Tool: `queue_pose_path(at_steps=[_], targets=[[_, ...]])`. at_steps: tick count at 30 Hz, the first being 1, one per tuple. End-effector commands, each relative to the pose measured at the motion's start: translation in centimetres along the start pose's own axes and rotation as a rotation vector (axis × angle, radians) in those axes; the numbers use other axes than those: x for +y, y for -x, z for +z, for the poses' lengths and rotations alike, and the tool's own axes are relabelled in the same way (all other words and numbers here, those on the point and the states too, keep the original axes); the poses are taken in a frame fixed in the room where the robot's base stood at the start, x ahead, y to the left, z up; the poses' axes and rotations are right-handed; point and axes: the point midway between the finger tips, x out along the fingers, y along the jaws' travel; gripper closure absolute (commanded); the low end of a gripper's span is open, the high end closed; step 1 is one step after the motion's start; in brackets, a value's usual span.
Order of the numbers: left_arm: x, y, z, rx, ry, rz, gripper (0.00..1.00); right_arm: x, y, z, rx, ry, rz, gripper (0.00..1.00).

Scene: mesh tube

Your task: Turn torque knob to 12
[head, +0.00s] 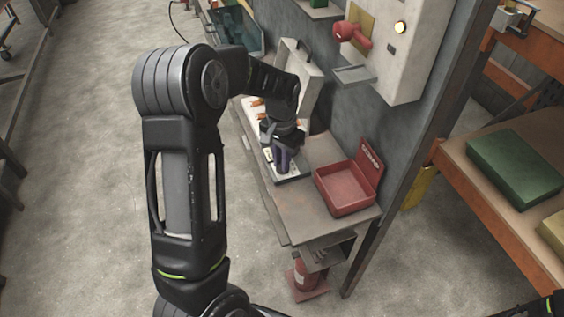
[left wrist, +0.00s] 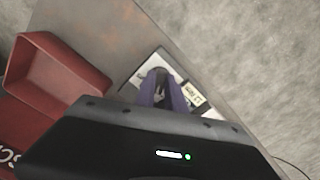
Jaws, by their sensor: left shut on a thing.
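My left gripper (head: 284,160) reaches down over the workbench from above. Its purple fingers also show in the left wrist view (left wrist: 163,92). They are shut on a small dark knob, mostly hidden between them. The knob belongs to a flat white-faced panel (head: 292,177) with a dark edge, lying on the bench near its front edge. In the left wrist view the panel (left wrist: 143,75) carries a pale yellow label (left wrist: 192,94) with dark marks too small to read. The knob's setting cannot be read.
An open red box (head: 345,190) stands close to the right of the panel on the grey workbench (head: 290,217). An upright pale case (head: 293,65) and small orange items are behind the gripper. A red tool (head: 352,36) hangs on a white wall box (head: 405,60).

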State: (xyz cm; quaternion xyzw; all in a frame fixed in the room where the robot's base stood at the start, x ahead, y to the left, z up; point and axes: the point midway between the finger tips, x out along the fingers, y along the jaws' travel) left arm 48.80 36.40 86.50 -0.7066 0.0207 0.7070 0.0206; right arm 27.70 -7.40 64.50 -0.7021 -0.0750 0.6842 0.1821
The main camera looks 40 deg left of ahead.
Motion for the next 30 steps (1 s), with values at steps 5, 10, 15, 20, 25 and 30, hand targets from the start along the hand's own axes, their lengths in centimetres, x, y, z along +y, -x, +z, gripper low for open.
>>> queue_pose_path(at_steps=[5,10,15,20,25,30], targets=[[-0.12,0.00,-0.04,0.002,-0.109,-0.001,1.00,0.11,-0.36,-0.04,0.001,0.001,-0.001,0.64],[-0.10,0.05,-0.08,0.003,-0.174,-0.001,1.00,0.14,-0.47,-0.06,0.001,0.001,-0.002,0.64],[-0.12,0.08,-0.08,0.003,-0.198,-0.001,1.00,0.14,-0.49,-0.07,0.002,0.001,-0.002,0.64],[-0.12,0.10,-0.09,0.003,-0.200,-0.001,1.00,0.14,-0.48,-0.08,0.002,0.001,-0.002,0.64],[-0.12,0.10,-0.09,0.003,-0.200,-0.001,1.00,0.14,-0.48,-0.08,0.002,0.001,-0.002,0.64],[-0.11,0.07,-0.07,0.002,-0.200,-0.001,0.72,0.14,-0.49,-0.08,0.002,0.001,-0.002,0.64]])
